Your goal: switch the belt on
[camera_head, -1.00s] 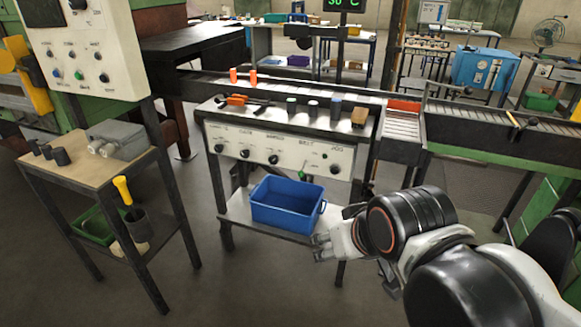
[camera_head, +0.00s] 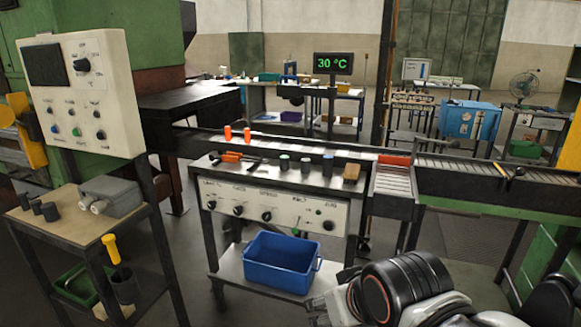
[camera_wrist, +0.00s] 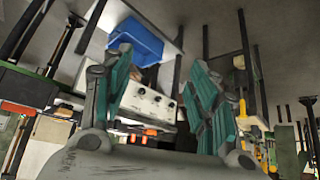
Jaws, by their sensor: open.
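The belt (camera_head: 345,152) is a long conveyor running across behind the bench. A white control panel (camera_head: 277,208) with several black knobs, a small toggle and a green button is on the bench front; its lettering includes a belt label too small to read surely. The same panel shows in the wrist view (camera_wrist: 150,99), upside down, between my fingers. My gripper (camera_wrist: 160,75) is open and empty, apart from the panel. In the head view my gripper is at the lower right, right of the blue bin, with its fingertips partly cut off by the lower edge.
A blue bin (camera_head: 281,262) stands on the shelf under the panel. A side table (camera_head: 75,216) and a tall control box (camera_head: 76,93) are at the left. Clear floor lies in front of the bench.

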